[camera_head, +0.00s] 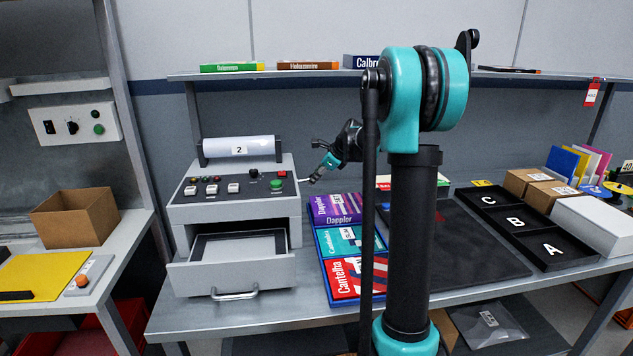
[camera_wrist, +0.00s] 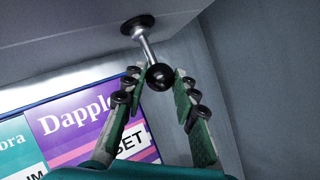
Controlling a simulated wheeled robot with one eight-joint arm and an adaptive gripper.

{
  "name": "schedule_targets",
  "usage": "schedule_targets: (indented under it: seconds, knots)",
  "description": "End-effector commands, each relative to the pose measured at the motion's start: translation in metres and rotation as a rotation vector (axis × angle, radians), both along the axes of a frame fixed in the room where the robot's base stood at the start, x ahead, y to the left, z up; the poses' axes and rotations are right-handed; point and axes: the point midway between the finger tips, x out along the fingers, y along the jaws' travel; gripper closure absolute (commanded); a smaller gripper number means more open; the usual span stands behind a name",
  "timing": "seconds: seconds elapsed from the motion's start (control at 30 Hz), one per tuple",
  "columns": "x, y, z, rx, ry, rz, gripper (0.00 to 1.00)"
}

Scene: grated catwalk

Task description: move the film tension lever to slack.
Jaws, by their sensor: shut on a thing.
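The film tension lever (camera_wrist: 146,47) is a short metal rod with a black ball knob (camera_wrist: 159,77), set in a dark round mount on the side of the grey machine (camera_head: 287,208). My gripper (camera_wrist: 157,80) has its green-padded fingers on either side of the knob and is shut on it. In the head view my gripper (camera_head: 321,170) is at the machine's upper right side. The lever is small there and mostly hidden by the fingers.
The machine has a control panel with several buttons (camera_head: 277,184), a film roll (camera_head: 239,150) on top and an open drawer (camera_head: 232,273). A shelf (camera_head: 310,76) runs above. Black trays (camera_head: 530,233) lie to the right.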

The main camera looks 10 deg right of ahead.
Motion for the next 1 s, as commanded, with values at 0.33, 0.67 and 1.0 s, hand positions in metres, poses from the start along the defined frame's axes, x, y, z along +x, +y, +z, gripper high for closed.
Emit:
schedule_targets:
  seconds: [0.33, 0.67, 1.0]
  knots:
    - [0.0, 0.007, 0.013, -0.196, 0.0, 0.0, 1.0]
    - [0.0, 0.008, 0.016, -0.256, 0.0, -0.001, 1.0]
    - [0.0, 0.008, 0.016, -0.258, 0.001, -0.002, 1.0]
